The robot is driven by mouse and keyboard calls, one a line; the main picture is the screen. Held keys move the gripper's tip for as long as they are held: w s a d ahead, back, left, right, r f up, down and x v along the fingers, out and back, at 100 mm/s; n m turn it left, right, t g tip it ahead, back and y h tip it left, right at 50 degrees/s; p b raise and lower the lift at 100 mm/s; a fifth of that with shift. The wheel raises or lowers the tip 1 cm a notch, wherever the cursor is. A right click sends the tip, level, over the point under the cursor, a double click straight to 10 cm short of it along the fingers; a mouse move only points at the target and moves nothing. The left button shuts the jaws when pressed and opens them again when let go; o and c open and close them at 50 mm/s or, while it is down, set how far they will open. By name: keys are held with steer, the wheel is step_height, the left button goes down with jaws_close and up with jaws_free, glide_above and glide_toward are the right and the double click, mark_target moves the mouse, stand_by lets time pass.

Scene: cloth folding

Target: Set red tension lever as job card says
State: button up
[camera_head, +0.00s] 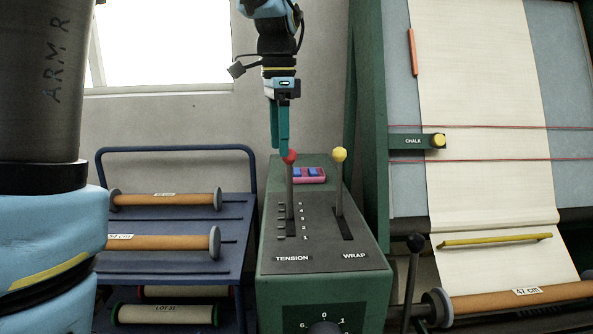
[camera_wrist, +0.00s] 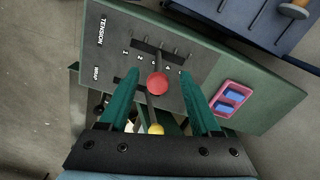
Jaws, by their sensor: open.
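The red knob (camera_head: 289,157) tops the tension lever (camera_head: 290,190), which stands in a numbered slot marked TENSION on the green console (camera_head: 262,250). Which number it stands at is hard to tell. My gripper (camera_head: 281,148) points down at the knob's height, its teal fingers overlapping the knob's left edge. In the wrist view the fingers are open (camera_wrist: 157,75), with the red knob (camera_wrist: 157,84) between them and space on both sides. No job card can be made out in either view.
The yellow-knobbed WRAP lever (camera_head: 340,156) stands just right of the red one. A pink tray with blue blocks (camera_head: 309,174) lies behind them on the console. A blue rack with rolls (camera_head: 250,165) is left; a cloth board (camera_head: 480,90) is right.

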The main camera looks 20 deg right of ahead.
mark_target(290, 193)
steer(key=shift+d+r+m, duration=0.3)
steer(key=shift+d+r, duration=0.25)
steer(key=shift+d, duration=0.4)
step_height(290, 193, down, 10)
steer(key=shift+s+f+p, duration=0.1)
steer(key=shift+f+p, duration=0.15)
steer(key=shift+p, duration=0.4)
jaws_close()
stand_by(0.4)
